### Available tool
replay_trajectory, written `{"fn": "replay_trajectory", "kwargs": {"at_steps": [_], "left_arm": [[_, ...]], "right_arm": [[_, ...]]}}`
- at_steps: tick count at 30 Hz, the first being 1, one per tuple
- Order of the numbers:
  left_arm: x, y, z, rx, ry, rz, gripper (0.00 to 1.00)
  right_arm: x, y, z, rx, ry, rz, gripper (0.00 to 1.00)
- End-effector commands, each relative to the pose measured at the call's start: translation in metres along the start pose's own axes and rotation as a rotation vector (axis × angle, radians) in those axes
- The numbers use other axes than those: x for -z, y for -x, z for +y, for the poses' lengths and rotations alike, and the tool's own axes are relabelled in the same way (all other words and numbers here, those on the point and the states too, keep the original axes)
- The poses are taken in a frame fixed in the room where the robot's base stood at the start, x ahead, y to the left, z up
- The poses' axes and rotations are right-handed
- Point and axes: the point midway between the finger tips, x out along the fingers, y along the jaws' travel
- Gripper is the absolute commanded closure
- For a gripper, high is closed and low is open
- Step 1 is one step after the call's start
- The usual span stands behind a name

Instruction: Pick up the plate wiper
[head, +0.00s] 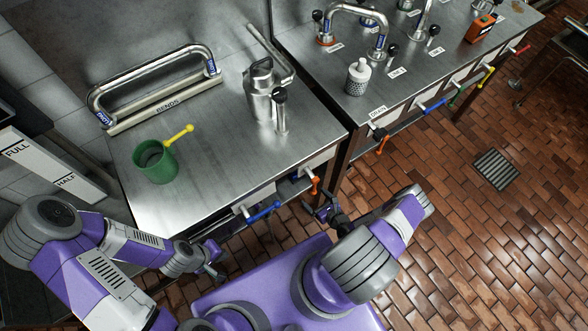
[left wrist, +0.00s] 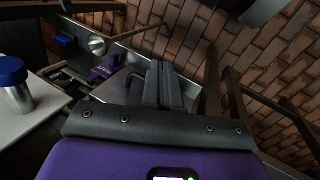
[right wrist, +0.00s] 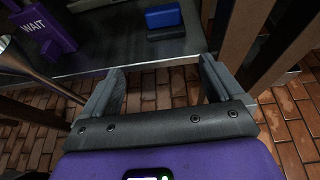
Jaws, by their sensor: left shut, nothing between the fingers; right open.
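I cannot tell for sure which thing is the plate wiper; nothing in view is clearly labelled as one. A green cup (head: 156,163) with a yellow ball-ended stick (head: 179,134) at its rim stands on the near steel counter (head: 205,155). My left gripper (head: 216,263) is low beside the counter's front edge; its fingers are together and empty in the left wrist view (left wrist: 163,78). My right gripper (head: 325,207) is below the counter's right front corner, open and empty; its spread fingers show in the right wrist view (right wrist: 158,78).
A long bent pipe (head: 150,75), a steel jug (head: 259,88) and a lever valve (head: 281,110) stand on the near counter. Blue (head: 264,213) and orange handles (head: 314,186) stick out from its front. A second counter (head: 410,75) holds a white-capped shaker (head: 357,78). Brick floor is open at right.

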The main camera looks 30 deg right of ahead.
Motion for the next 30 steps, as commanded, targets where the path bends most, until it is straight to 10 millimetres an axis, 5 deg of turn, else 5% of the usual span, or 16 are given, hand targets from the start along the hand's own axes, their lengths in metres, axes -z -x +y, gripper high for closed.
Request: {"fn": "replay_trajectory", "kwargs": {"at_steps": [15, 30], "left_arm": [[0.001, -0.016, -0.006, 0.000, 0.000, 0.000, 1.00], [0.001, -0.034, -0.013, 0.000, 0.000, 0.000, 1.00]], "right_arm": [[-0.033, -0.087, -0.010, 0.033, -0.008, -0.004, 0.06], [-0.041, -0.141, -0.012, 0.033, -0.008, -0.003, 0.06]]}}
